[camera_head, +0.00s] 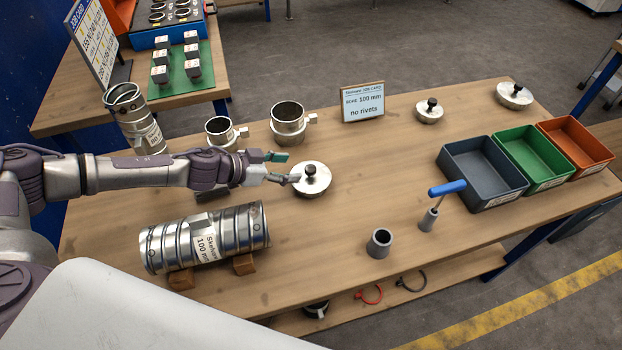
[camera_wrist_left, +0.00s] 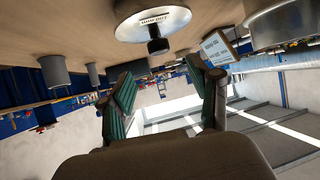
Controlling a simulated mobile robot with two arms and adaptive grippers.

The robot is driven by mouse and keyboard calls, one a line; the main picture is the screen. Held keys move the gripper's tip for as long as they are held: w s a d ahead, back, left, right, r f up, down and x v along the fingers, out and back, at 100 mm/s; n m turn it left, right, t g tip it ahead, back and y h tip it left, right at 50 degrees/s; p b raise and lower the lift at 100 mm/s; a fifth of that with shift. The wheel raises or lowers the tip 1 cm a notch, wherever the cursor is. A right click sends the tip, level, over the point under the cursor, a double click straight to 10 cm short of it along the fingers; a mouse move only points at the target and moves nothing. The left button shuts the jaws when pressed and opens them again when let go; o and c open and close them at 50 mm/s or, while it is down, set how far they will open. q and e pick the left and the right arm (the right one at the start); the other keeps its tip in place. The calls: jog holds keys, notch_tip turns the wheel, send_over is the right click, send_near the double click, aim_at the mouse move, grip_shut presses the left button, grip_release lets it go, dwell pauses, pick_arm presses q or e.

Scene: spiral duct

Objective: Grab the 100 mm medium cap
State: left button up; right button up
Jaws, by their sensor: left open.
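Three round metal caps with dark knobs stand on the wooden table. The near cap (camera_head: 318,184) lies in the middle of the table; a smaller cap (camera_head: 428,116) and another cap (camera_head: 516,101) stand farther back on the right. My left gripper (camera_head: 284,168) is open and empty, with its green-padded fingers just left of the near cap's knob. The left wrist view shows a cap (camera_wrist_left: 150,22) upside down above the open left gripper (camera_wrist_left: 160,85); its small label is too blurred to read surely. My right gripper is not in view.
Metal duct collars (camera_head: 288,124) stand behind the gripper. A long spiral duct (camera_head: 232,235) lies on wooden blocks in front. A sign (camera_head: 363,101) reading 100 mm stands at the back. A blue-handled tool (camera_head: 429,219), grey cup (camera_head: 379,246) and grey bin (camera_head: 448,164) stand right.

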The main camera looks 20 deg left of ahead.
aim_at(310, 168)
pick_arm(q)
jog(key=x, duration=0.2)
jog(key=shift+w+d+f, duration=0.15)
jog(key=shift+w+f, duration=0.05)
jog(key=shift+w, duration=0.1)
jog(key=shift+w+d+f, duration=0.25)
jog(key=shift+d+f, duration=0.05)
jog(key=x, duration=0.4)
jog(key=shift+w+d+f, duration=0.1)
jog(key=shift+f, duration=0.45)
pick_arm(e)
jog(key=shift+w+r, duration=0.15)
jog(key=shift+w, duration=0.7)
pick_arm(q)
jog(key=c, duration=0.5)
grip_shut()
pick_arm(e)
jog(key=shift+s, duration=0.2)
